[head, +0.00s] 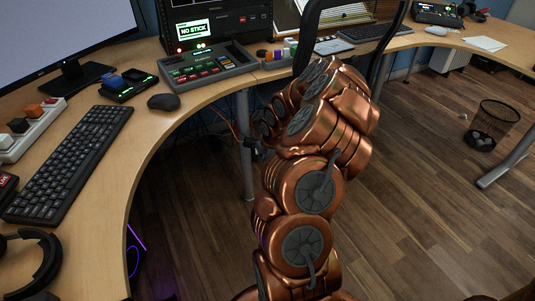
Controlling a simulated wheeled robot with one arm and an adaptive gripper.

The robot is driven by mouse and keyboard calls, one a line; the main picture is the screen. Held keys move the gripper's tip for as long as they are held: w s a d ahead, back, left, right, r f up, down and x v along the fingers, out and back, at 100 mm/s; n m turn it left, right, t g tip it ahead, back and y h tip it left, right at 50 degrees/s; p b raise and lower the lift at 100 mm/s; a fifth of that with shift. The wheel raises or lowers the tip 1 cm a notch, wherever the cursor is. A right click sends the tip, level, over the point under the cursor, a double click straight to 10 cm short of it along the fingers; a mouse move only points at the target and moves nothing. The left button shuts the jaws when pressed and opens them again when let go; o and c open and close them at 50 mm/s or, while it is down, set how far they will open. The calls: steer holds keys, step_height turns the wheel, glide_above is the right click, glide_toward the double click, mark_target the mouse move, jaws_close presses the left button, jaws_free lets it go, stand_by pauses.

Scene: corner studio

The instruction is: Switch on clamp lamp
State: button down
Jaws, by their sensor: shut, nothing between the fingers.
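I cannot make out a clamp lamp for sure in the head view. My copper arm rises through the middle of the view and bends at desk height. My gripper (251,145) shows as a small dark shape at the left of the arm, below the desk's front edge. It is shut and empty, apart from anything on the desk. The arm hides part of the desk behind it.
A curved wooden desk (200,108) runs from left to far right. It carries a keyboard (70,160), a mouse (163,102), a button console (207,66) and a monitor (60,35). A black frame (312,20) stands behind my arm. A wire basket (493,125) stands on open floor at right.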

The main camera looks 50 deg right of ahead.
steer(key=shift+w+d+f, duration=0.15)
steer(key=shift+w+d, duration=0.05)
steer(key=shift+w, duration=0.45)
steer(key=shift+w+d+f, duration=0.15)
steer(key=shift+w+d, duration=0.05)
steer(key=shift+w, duration=0.45)
steer(key=shift+w+d+f, duration=0.15)
steer(key=shift+w+d, duration=0.05)
steer(key=shift+w, duration=0.45)
